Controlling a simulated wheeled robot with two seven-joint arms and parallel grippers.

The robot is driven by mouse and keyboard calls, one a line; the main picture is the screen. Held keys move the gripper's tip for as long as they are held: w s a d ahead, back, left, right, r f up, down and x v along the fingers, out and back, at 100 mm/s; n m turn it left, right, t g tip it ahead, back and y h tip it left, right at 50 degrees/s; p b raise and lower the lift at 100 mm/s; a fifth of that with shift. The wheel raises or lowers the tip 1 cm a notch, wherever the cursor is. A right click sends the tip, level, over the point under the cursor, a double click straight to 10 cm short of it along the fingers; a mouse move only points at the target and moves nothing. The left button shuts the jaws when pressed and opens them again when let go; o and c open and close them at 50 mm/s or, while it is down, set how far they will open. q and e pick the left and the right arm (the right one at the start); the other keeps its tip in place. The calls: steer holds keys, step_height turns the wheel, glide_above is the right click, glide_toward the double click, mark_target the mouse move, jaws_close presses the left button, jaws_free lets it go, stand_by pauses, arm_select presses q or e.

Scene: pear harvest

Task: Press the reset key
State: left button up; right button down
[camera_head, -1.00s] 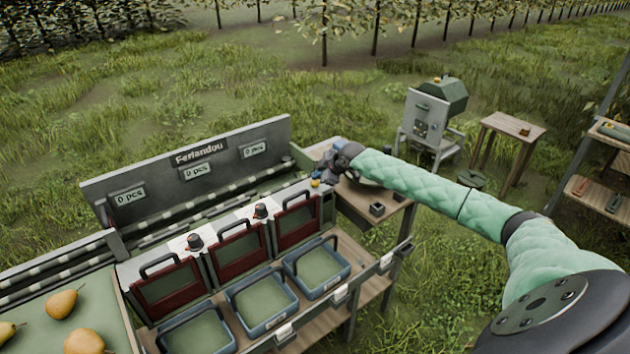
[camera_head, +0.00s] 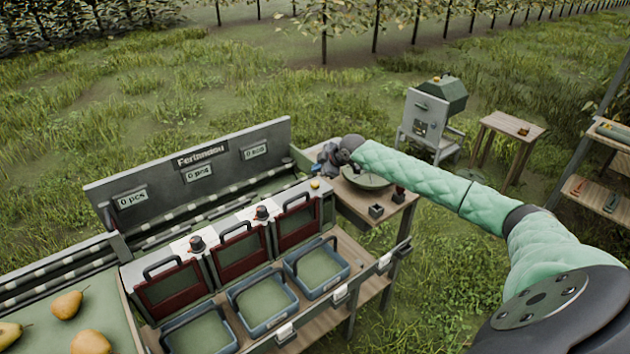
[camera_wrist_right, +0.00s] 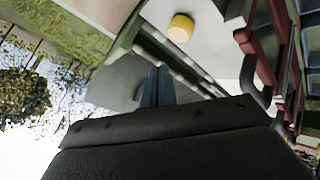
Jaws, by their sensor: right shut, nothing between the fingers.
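A yellow round button (camera_head: 314,184) sits on the pale top at the right end of the sorting machine; I take it for the reset key. It also shows in the right wrist view (camera_wrist_right: 181,28), beyond my fingertips and slightly right of them. My right gripper (camera_head: 322,168) is just above and beside the button in the head view, partly hidden by its own wrist. In the right wrist view its two fingers (camera_wrist_right: 157,72) are together and empty, apart from the button. My left gripper is not in view.
The sorting machine has dark red gates, dark knobs (camera_head: 197,243) and blue trays (camera_head: 261,302). Its back board (camera_head: 190,160) stands behind. A bowl (camera_head: 366,180) and a small dark box (camera_head: 376,210) are on the side table, under my right arm. Pears (camera_head: 67,304) lie at left.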

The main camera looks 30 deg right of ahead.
steer(key=shift+r+p, duration=0.55)
steer(key=shift+r, duration=0.6)
